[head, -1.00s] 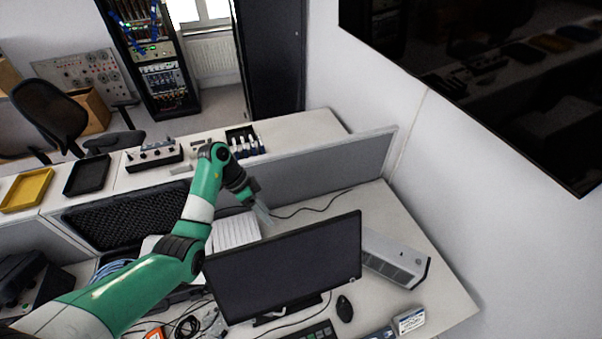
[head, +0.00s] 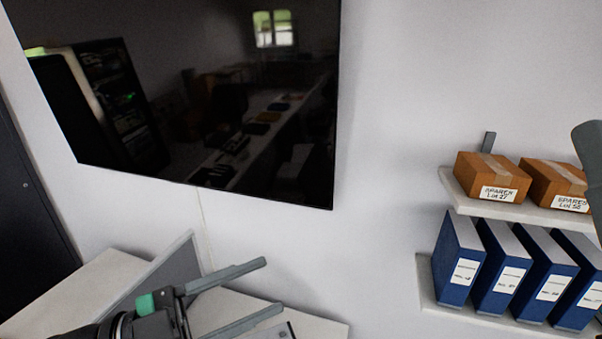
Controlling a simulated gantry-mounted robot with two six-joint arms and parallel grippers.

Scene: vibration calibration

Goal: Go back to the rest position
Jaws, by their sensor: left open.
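My left gripper (head: 262,291) shows at the lower left of the head view. Its two grey fingers point right and are spread apart, with nothing between them. It is in front of the desk (head: 222,307) and the grey partition (head: 172,270), and I cannot tell how high above the desk it is. A grey rounded piece at the right edge may be part of my right arm; no right gripper shows.
A large dark wall screen (head: 200,110) hangs above the desk. On the right wall, a shelf (head: 500,209) bears two cardboard boxes (head: 493,178), and a lower shelf (head: 428,300) holds several blue binders (head: 458,262). The wall between is bare.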

